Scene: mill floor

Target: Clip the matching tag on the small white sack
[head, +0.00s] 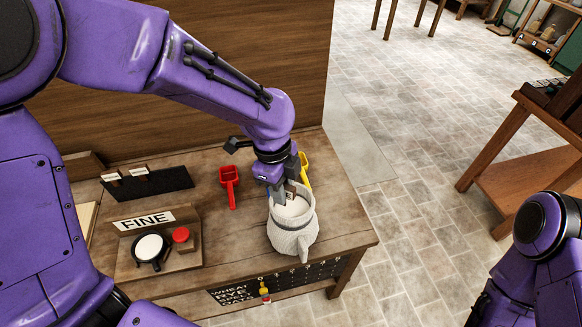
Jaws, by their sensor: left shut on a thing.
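The small white sack (291,243) stands upright with an open top on the wooden bench, near its right end, and pale flour shows inside. My left gripper (290,193) is at the back rim of the sack, pointing down. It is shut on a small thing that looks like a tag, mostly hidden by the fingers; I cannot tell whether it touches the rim. Other tags (139,172) stand in a dark rack (165,182) at the back left of the bench. My right arm shows at the lower right, but its gripper is out of view.
A red scoop (229,184) and a yellow scoop (304,168) lie near the sack. A stand marked FINE (145,220) holds a dark round dish and a red-topped item at left. A lettered board (235,293) with pegs is on the bench front.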

